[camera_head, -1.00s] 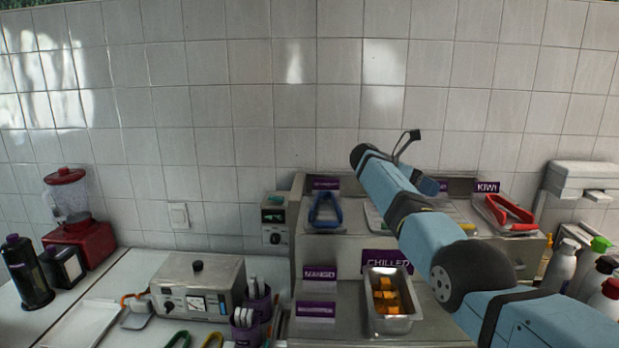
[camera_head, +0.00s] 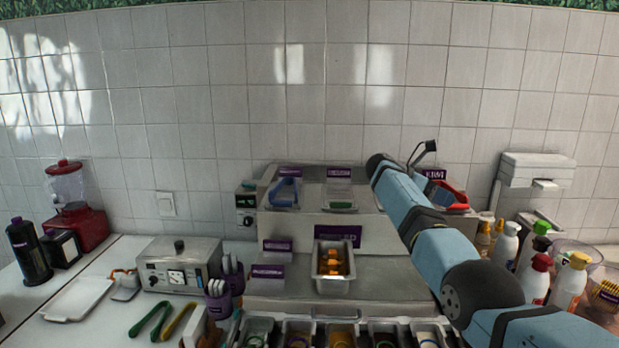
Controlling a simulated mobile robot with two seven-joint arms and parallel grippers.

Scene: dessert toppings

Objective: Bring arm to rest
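My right arm (camera_head: 440,258) comes in from the lower right and reaches up in front of the right side of the stepped steel stand. Only a thin dark part of my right gripper (camera_head: 424,148) shows, above and behind the arm's far end, against the tiled wall. Most of that gripper is hidden behind the arm, so I cannot tell whether it is open or holds anything. My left gripper is not in view.
The steel stand (camera_head: 385,272) holds a metal tub (camera_head: 333,276) of orange pieces, blue tongs (camera_head: 285,193) and red tongs (camera_head: 453,196). Bottles (camera_head: 568,281) stand close right of my arm. A toaster-like box (camera_head: 176,270), tray (camera_head: 76,299) and red blender (camera_head: 77,228) are left.

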